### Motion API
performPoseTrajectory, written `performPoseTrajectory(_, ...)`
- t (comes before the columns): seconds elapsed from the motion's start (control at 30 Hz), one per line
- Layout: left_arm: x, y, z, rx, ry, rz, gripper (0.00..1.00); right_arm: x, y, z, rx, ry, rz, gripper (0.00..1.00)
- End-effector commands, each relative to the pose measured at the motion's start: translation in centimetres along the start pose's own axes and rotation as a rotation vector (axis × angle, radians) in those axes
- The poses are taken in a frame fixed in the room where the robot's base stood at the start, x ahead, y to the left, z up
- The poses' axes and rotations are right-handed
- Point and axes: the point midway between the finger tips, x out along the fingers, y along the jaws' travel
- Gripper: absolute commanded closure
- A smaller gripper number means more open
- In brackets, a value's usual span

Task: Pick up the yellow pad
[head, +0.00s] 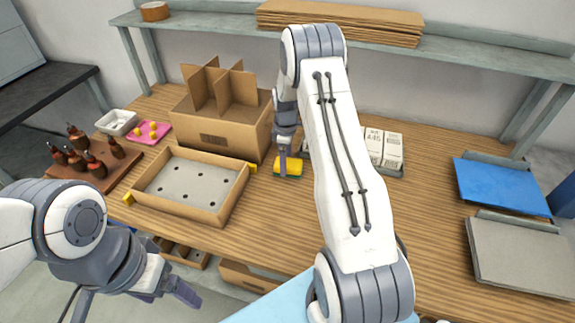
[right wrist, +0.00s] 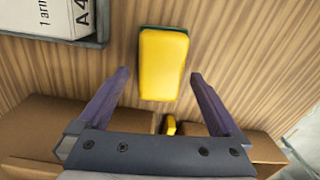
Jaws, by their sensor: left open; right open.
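The yellow pad (head: 293,168) lies on the wooden table beside the cardboard box, with a dark green layer showing at its edge. In the right wrist view the yellow pad (right wrist: 163,65) lies between the lines of the two fingers. My right gripper (head: 288,160) is above the pad, and its near finger hides part of it in the head view. In the right wrist view my right gripper (right wrist: 159,75) is open and empty, with a finger to each side of the pad. My left gripper (head: 137,305) is open and empty at the lower left, in front of the table.
A divided cardboard box (head: 220,132) stands just left of the pad. A shallow tray with holes (head: 190,184) is farther left. A tray of white packs (head: 385,150) stands right of my right arm. Blue and grey panels lie on the right. Bare table lies in front of the pad.

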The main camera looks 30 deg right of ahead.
Motion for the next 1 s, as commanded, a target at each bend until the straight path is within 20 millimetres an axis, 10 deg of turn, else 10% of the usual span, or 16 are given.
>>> performPoseTrajectory(0.4, -0.5, 0.0, 0.0, 0.000, 0.000, 0.000, 0.16, 2.2, 0.0, 0.0, 0.000, 0.000, 0.001, 0.00)
performPoseTrajectory(0.63, -0.5, 0.0, 0.0, 0.000, 0.000, 0.000, 0.16, 2.2, 0.0, -0.1, -0.001, 0.000, 0.001, 0.79)
performPoseTrajectory(1.0, -0.3, 0.0, 0.0, 0.000, 0.000, 0.000, 0.16, 1.6, 0.1, -0.1, 0.000, 0.001, 0.003, 0.79)
